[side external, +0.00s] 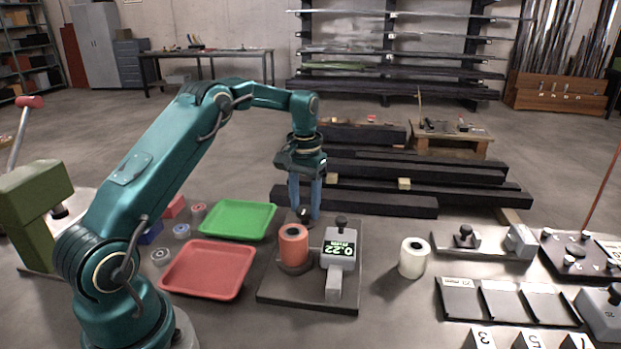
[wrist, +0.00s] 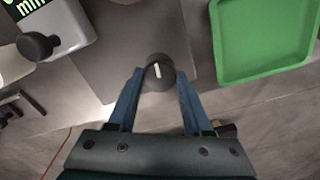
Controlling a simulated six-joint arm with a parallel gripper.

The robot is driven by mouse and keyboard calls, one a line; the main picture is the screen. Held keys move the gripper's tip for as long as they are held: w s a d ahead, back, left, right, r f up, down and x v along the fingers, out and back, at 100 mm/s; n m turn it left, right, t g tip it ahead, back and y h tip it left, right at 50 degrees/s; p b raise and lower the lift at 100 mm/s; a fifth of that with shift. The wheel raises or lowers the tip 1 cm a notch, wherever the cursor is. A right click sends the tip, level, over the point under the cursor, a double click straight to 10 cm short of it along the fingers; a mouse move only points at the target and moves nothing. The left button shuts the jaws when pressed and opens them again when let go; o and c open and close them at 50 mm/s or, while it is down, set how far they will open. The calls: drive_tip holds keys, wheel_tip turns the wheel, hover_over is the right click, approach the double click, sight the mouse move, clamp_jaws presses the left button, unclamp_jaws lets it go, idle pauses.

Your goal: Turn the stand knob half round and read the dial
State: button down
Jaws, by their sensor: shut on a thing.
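The stand (side external: 270,290) is a dark plate on the table. Its dark round knob (wrist: 157,73) has a white pointer line, which runs nearly up and down in the wrist view. My gripper (side external: 304,212) points straight down at the plate's far edge, with its blue fingers closed on the knob (side external: 304,215) from both sides; it also shows in the wrist view (wrist: 158,78). The grey dial box (side external: 339,246) on the plate has a green lit display (side external: 340,249) that seems to read 0.22. An orange-red roll (side external: 293,246) stands upright beside the dial box.
A green tray (side external: 237,220) and a red tray (side external: 207,269) lie left of the stand. A pale roll (side external: 413,258) stands to its right. Farther right are a sloped rack (side external: 508,301) and another dark fixture (side external: 485,243). Dark beams lie behind.

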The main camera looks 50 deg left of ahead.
sight(306, 210)
drive_tip(key=shift+c, duration=1.6)
unclamp_jaws()
drive_tip(key=shift+r, duration=0.1)
drive_tip(key=shift+r, duration=2.5)
drive_tip(key=shift+w+d, duration=0.1)
